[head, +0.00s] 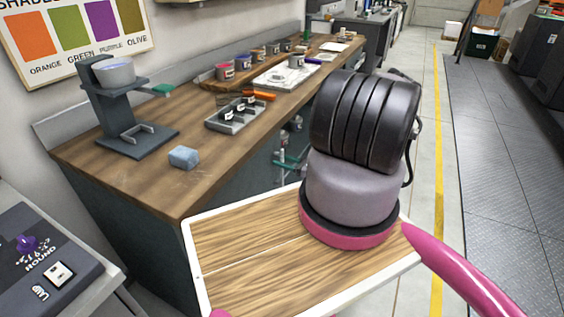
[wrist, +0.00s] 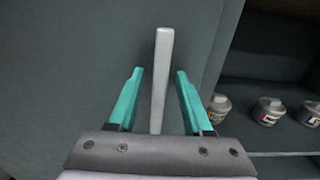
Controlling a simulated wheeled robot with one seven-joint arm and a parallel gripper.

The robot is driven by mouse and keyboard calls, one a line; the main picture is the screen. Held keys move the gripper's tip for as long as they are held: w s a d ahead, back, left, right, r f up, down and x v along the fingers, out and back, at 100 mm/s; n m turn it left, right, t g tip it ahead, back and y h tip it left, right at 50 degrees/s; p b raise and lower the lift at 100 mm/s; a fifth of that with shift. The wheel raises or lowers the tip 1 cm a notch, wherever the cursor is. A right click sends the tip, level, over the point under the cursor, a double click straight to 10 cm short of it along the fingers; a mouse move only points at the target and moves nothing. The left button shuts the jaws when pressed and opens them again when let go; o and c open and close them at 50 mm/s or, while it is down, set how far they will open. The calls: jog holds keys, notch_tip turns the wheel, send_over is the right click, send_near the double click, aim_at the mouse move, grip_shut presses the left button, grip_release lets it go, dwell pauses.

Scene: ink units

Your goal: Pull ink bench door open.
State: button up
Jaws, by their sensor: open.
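The ink bench door (wrist: 70,60) is a flat dark grey-green panel filling the left and middle of the wrist view. Its pale grey bar handle (wrist: 162,65) stands between the two teal fingers of my gripper (wrist: 158,72). The fingers are apart, one on each side of the bar, with a gap to each. In the head view, my gripper (head: 290,160) shows small and partly hidden in front of the bench's dark side. The handle is not clear there, and I cannot tell how far the door stands open.
Right of the door edge is an open compartment with several cans (wrist: 268,110) on a shelf (wrist: 285,154). Clear floor lies right, along a yellow line (head: 438,150).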

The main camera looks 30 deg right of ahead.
grip_shut()
dwell(1.4)
